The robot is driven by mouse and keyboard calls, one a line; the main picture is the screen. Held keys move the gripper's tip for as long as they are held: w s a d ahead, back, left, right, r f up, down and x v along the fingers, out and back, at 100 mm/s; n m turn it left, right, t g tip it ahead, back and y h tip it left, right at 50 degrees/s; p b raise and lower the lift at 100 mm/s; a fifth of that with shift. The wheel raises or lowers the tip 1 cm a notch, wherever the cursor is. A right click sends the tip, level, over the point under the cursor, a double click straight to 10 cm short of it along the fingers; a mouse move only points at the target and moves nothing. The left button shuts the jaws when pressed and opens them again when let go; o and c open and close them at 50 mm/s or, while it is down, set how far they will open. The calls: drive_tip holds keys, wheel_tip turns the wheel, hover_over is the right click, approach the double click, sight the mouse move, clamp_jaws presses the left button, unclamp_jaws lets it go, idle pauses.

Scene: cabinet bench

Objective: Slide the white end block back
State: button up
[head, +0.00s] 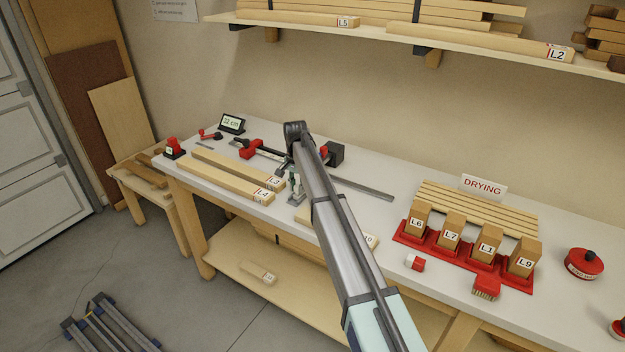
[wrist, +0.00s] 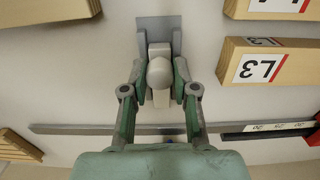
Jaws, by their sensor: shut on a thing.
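The white end block (wrist: 160,76) shows from above in the wrist view, with a rounded pale knob on top. It sits at a flat grey base plate (wrist: 153,24). My gripper (wrist: 161,92) has its green-grey fingers on both sides of the block, closed against it. In the head view my gripper (head: 294,181) is low over the bench, just right of the timber ends, above the grey plate (head: 296,200). My arm hides part of this area, and the block is hard to make out there.
A long dark rail (wrist: 80,129) with a scale strip (wrist: 265,127) runs beside the block. Timbers L3 (wrist: 265,62) and L4 (wrist: 270,10) lie close by. A red drying rack (head: 465,259) with labelled timbers stands right. A small display (head: 232,124) stands at the back left.

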drive_tip(key=shift+s+a+f, duration=0.1)
drive_tip(key=shift+s+a, duration=0.1)
drive_tip(key=shift+s, duration=0.3)
idle(0.4)
drive_tip(key=o, duration=1)
drive_tip(key=shift+r+p, duration=2.05)
drive_tip(key=shift+r, duration=2.55)
